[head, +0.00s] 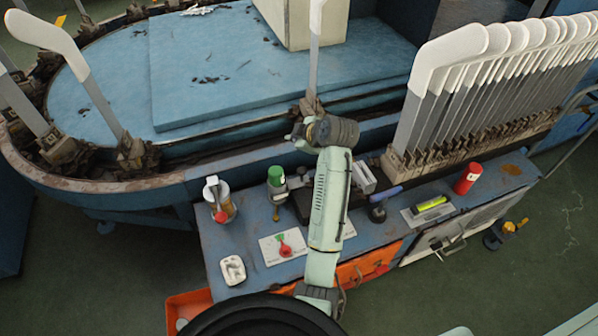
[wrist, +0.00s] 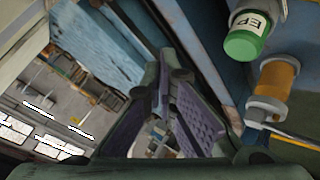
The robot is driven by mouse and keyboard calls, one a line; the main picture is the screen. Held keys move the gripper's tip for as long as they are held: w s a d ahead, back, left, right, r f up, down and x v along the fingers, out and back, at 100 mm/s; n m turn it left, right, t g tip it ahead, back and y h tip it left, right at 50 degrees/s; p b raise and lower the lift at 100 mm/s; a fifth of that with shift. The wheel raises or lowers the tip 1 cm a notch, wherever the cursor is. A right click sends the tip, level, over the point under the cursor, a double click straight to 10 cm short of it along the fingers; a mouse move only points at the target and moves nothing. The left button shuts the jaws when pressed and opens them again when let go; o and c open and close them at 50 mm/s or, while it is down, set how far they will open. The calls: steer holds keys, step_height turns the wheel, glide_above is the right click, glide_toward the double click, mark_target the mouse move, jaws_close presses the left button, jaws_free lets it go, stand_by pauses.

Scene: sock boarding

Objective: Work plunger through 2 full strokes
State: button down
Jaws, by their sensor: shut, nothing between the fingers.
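An amber jar (head: 226,208) with a pale pump-like top (head: 212,190) stands at the left of the blue bench. This top looks like the plunger, though I cannot be sure. In the wrist view an amber cylinder with a grey metal collar (wrist: 268,108) lies at the right, apart from my fingers. My gripper (head: 297,138) is above the bench's back edge, right of and beyond the jar. In the wrist view my gripper (wrist: 164,78) has its fingers together and empty. The dark wrist partly hides the gripper in the head view.
A green-capped bottle (head: 276,177) stands right of the jar; its cap (wrist: 246,46) shows near the fingers' right. A red can (head: 467,178) is at the bench's right. A row of white-topped boards (head: 440,85) rises behind. The blue oval machine (head: 110,60) borders the bench.

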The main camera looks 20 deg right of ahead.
mark_target(300, 172)
steer(key=shift+s+d+f, duration=0.45)
steer(key=shift+s+d, duration=0.05)
steer(key=shift+s, duration=0.1)
steer(key=shift+f, duration=0.15)
step_height(300, 172, down, 8)
steer(key=b, duration=0.6)
steer(key=shift+f, duration=0.25)
stand_by(0.9)
steer(key=shift+f+b, duration=0.4)
steer(key=shift+f, duration=0.05)
steer(key=shift+f+b, duration=0.95)
steer(key=shift+f, duration=0.45)
stand_by(0.9)
stand_by(0.4)
steer(key=shift+r+p, duration=1.25)
steer(key=shift+r, duration=0.55)
